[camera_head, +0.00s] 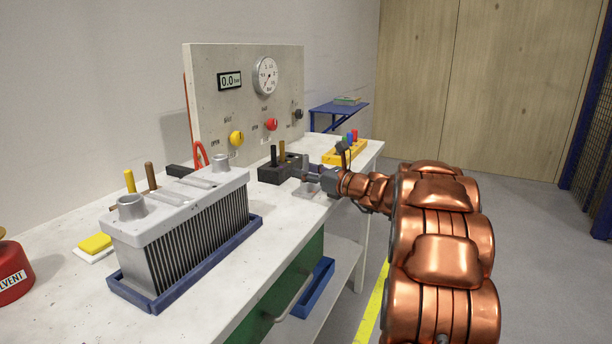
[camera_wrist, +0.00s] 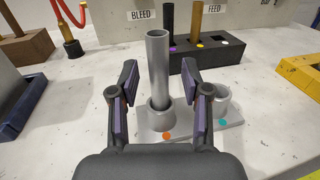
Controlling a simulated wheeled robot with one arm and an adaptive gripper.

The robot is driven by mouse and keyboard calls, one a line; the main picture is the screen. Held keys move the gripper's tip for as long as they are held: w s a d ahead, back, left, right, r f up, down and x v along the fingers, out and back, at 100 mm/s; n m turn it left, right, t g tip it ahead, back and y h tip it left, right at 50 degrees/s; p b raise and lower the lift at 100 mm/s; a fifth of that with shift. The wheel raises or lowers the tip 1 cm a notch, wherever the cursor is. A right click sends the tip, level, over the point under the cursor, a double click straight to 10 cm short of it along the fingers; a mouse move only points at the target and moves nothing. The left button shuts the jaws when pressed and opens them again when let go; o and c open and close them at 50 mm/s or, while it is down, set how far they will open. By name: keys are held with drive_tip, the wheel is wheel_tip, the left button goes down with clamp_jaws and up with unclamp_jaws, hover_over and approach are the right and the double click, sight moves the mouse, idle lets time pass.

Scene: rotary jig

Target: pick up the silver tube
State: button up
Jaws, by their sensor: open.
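The silver tube (camera_wrist: 158,62) stands upright in the wrist view, its lower end in a round grey socket (camera_wrist: 158,119) on a light plate with an orange dot. My gripper (camera_wrist: 160,80) is open, with one finger to the left and one to the right of the tube. The visible gaps suggest neither finger touches it.
An empty socket (camera_wrist: 222,101) with a teal dot is right of the tube. Behind is a black block (camera_wrist: 213,55) with a black and a brass rod. A yellow tray (camera_wrist: 302,75) lies right. A finned unit (camera_head: 185,235) in a blue tray fills the near bench.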

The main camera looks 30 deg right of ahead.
clamp_jaws()
idle(0.4)
